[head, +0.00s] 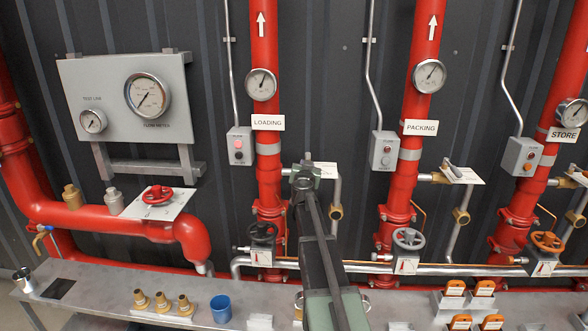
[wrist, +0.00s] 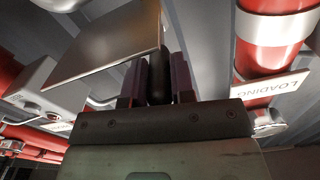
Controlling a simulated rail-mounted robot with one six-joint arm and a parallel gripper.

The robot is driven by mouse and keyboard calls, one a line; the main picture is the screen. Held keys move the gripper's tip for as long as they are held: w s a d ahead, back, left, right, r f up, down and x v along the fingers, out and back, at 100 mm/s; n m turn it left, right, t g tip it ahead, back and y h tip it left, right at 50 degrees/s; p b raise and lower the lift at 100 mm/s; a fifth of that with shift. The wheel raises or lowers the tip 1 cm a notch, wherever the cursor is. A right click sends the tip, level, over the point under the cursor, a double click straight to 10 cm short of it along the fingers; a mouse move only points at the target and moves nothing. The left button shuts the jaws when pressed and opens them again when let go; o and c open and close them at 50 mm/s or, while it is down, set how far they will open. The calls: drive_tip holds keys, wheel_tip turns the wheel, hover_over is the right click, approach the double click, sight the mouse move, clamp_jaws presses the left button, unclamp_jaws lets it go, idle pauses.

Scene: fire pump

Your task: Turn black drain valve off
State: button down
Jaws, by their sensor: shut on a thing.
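My gripper (head: 306,170) reaches up to the drain branch beside the LOADING riser. In the wrist view, my gripper (wrist: 158,88) is shut on a black bar-shaped handle (wrist: 158,68), with a finger on each side of it. This appears to be the black drain valve's handle. In the head view my gripper and arm hide most of this valve. A plate (wrist: 108,52) lies close to the left of the fingers in the wrist view. Part of a pale plate (head: 327,170) and the drain pipe (head: 337,192) show just right of my gripper in the head view.
The LOADING riser (head: 262,60) stands close left of my gripper, with a black handwheel (head: 262,233) low on it. The PACKING riser (head: 408,160) is to the right, with its own grey handwheel (head: 408,238). A bench (head: 120,292) with fittings and a blue cup (head: 221,309) runs below.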

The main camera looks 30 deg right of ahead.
idle(0.4)
drive_tip(key=c, duration=1)
unclamp_jaws()
drive_tip(key=shift+w, duration=0.1)
drive_tip(key=shift+o, duration=0.2)
drive_tip(key=v, duration=1.1)
